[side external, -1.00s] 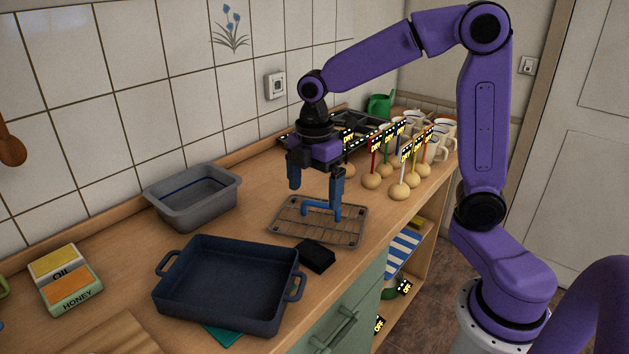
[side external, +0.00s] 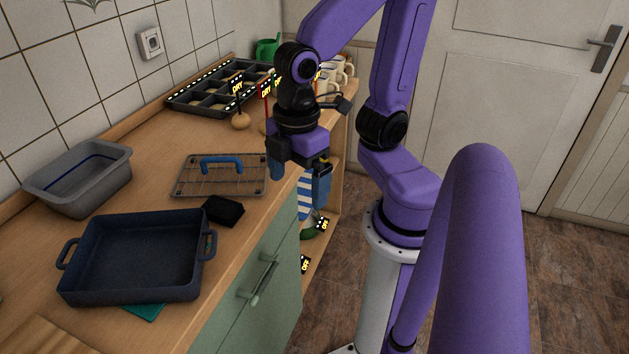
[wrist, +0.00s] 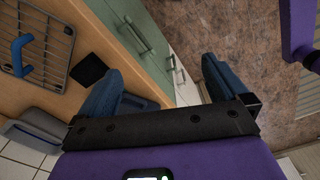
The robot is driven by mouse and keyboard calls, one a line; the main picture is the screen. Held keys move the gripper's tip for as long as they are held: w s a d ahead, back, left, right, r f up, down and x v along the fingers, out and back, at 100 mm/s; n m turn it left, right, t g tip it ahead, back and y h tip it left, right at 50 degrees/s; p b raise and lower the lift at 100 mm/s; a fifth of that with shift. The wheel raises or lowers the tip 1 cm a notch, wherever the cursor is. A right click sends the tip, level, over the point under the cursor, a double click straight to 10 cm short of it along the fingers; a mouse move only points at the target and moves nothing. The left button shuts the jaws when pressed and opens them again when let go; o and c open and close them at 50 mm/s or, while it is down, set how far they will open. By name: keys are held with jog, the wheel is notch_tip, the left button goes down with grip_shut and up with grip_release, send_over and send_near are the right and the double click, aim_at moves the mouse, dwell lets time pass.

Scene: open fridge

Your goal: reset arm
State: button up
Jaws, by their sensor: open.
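My gripper (side external: 298,178) has two blue fingers and hangs beside the counter's front edge, to the right of the wire rack (side external: 190,187) in the side external view. Its fingers (wrist: 165,85) are spread apart in the wrist view with nothing between them; below them are the green cabinet front and the brown floor. The rack lies on the counter with a blue handle (side external: 222,161) on it, apart from my gripper. The rack (wrist: 57,29) and the blue handle (wrist: 17,62) also show at the upper left of the wrist view.
A dark blue roasting pan (side external: 132,292), a grey tin (side external: 50,204) and a black block (side external: 223,211) stand on the wooden counter. A dark muffin tray (side external: 177,105), mugs (side external: 344,68) and tagged round items (side external: 241,121) are farther back. The floor (side external: 566,270) at right is clear.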

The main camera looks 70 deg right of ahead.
jog(key=s, duration=0.2)
jog(key=s+d, duration=0.1)
jog(key=shift+f+m, duration=0.4)
